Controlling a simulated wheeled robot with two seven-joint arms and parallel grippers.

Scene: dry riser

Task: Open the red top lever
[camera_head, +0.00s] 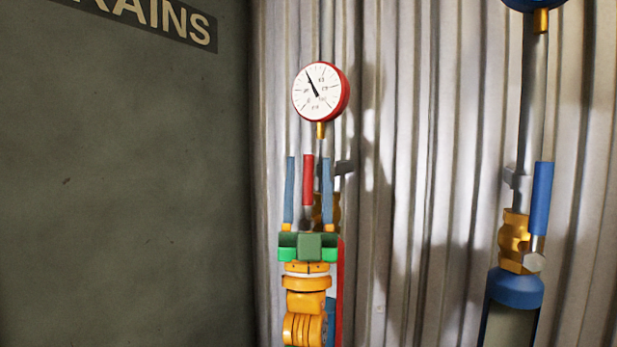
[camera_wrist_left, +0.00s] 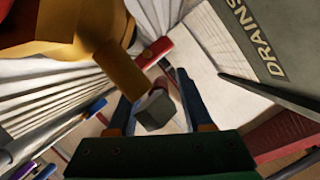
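The red lever (camera_head: 308,180) stands upright below the red-rimmed gauge, on the left pipe's brass valve (camera_head: 318,210). My left gripper (camera_head: 308,160) comes up from below. Its two blue fingers stand apart, one on each side of the lever in the picture. The gripper looks open, and I cannot tell whether either finger touches the lever. In the left wrist view the lever's red end (camera_wrist_left: 153,52) shows beyond a grey hex nut (camera_wrist_left: 155,109), between the fingers (camera_wrist_left: 158,78). The brass valve body (camera_wrist_left: 118,72) is close at left. My right gripper is not in view.
A round gauge (camera_head: 317,90) sits above the lever. A second pipe at right has a blue lever (camera_head: 542,200), a brass valve (camera_head: 513,240) and a blue fitting (camera_head: 515,288). Corrugated wall (camera_head: 420,150) lies behind. A dark "DRAINS" panel (camera_head: 120,180) fills the left.

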